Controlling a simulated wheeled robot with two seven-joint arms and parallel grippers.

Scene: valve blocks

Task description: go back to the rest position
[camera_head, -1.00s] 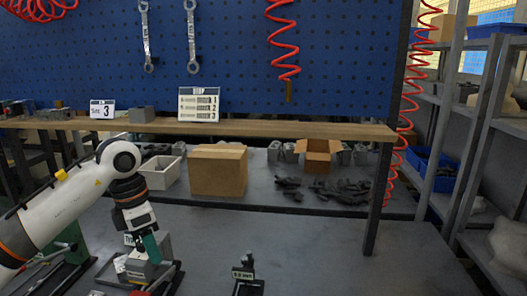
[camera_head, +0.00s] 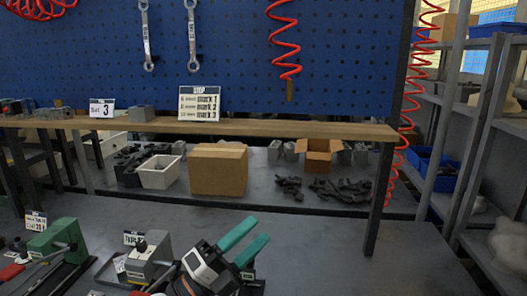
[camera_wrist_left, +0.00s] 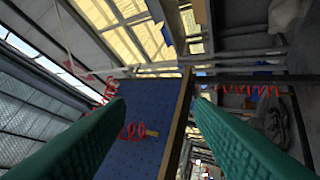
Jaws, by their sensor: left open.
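My left gripper (camera_head: 242,240) has two green fingers and shows at the bottom middle of the head view. Its fingers are apart, point up and to the right, and hold nothing. In the left wrist view the two green fingers (camera_wrist_left: 160,125) frame an empty gap, with the blue pegboard (camera_wrist_left: 100,115) and shelving beyond. A grey valve block (camera_head: 150,258) stands in a fixture just left of the gripper. A green valve block (camera_head: 58,238) stands farther left. My right gripper is in neither view.
A wooden shelf board (camera_head: 270,127) runs across the back. Below it are a white bin (camera_head: 158,174), a cardboard box (camera_head: 218,170), an open carton (camera_head: 318,155) and dark metal parts (camera_head: 340,190). The table's right part (camera_head: 320,235) is clear. Grey shelving (camera_head: 470,130) stands at right.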

